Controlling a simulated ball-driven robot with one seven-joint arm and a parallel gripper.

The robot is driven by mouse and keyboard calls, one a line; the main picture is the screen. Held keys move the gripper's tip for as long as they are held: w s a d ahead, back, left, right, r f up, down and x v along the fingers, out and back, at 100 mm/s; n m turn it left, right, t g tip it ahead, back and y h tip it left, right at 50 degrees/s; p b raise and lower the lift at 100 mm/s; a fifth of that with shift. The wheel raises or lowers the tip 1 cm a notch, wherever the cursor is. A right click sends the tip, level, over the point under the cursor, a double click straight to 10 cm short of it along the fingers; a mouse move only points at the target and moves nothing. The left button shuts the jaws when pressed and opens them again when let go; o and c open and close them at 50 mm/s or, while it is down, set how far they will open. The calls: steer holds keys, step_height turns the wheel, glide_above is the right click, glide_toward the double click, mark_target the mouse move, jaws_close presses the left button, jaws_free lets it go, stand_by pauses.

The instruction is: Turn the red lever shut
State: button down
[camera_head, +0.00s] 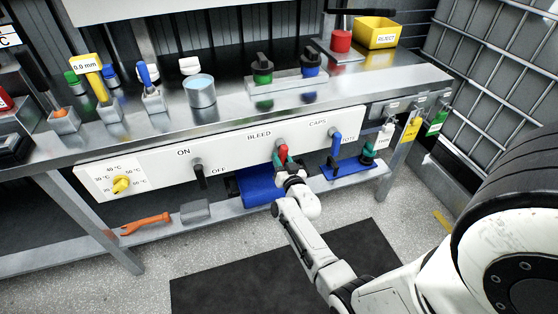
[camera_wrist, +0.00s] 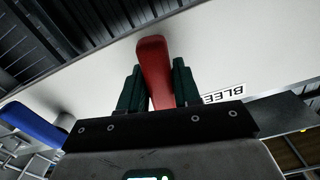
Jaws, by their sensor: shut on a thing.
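The red lever (camera_head: 283,153) is on the white panel (camera_head: 227,152) under the bench top, just below the word BLEED. My gripper (camera_head: 284,161) is at it, with the arm reaching in from the lower right. In the wrist view the red lever (camera_wrist: 154,70) stands between the two dark green fingers of my gripper (camera_wrist: 158,88), which are shut on it. The lever's tip sticks out past the fingertips. Its pivot is hidden in the wrist view. The BLEED label (camera_wrist: 225,93) is just right of the fingers there.
A black ON/OFF lever (camera_head: 199,173) is left of the red one, and a blue lever (camera_head: 335,146) is to its right. A blue bin (camera_head: 257,190) sits below the panel. A yellow knob (camera_head: 122,184) is at the panel's left end. An orange wrench (camera_head: 146,223) lies on the lower shelf.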

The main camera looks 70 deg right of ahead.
steer(key=shift+s+d+f+n, duration=0.1)
steer(key=shift+s+n, duration=0.05)
steer(key=shift+n, duration=0.4)
steer(key=shift+s+d+f+n, duration=0.1)
steer(key=shift+s+n, duration=0.05)
steer(key=shift+n, duration=0.4)
steer(key=c, duration=0.9)
jaws_free()
steer(key=shift+r, duration=0.1)
steer(key=shift+s+a+r+p, duration=0.1)
steer(key=shift+s+a+p, duration=0.2)
steer(key=shift+s+a, duration=0.05)
steer(key=p+v, duration=0.3)
steer(key=v, duration=0.6)
steer(key=shift+s+a+p, duration=0.25)
steer(key=shift+a+p, duration=0.05)
steer(key=shift+p, duration=0.1)
steer(key=shift+w, duration=0.1)
